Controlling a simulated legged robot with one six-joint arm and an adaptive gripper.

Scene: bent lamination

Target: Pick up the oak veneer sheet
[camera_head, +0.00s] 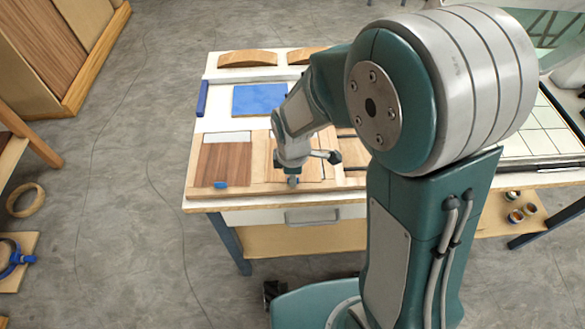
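A pale tan wood sheet (259,163), which looks like the oak veneer sheet, lies flat in a wooden tray (203,190) at the table's front left. A darker red-brown sheet (224,165) lies to its left in the same tray. My gripper (295,179) points down over the pale wood just right of the tray's middle. My arm and gripper hide part of the pale wood. I cannot tell whether the fingers touch it or whether they are open. A small blue piece shows at the fingertips.
A blue sheet (259,99) lies behind the tray, with a dark blue bar (202,99) at its left. Curved wooden blocks (247,59) stand at the back edge. A gridded panel (525,133) lies right of my arm. A blue tab (221,184) sits at the tray's front.

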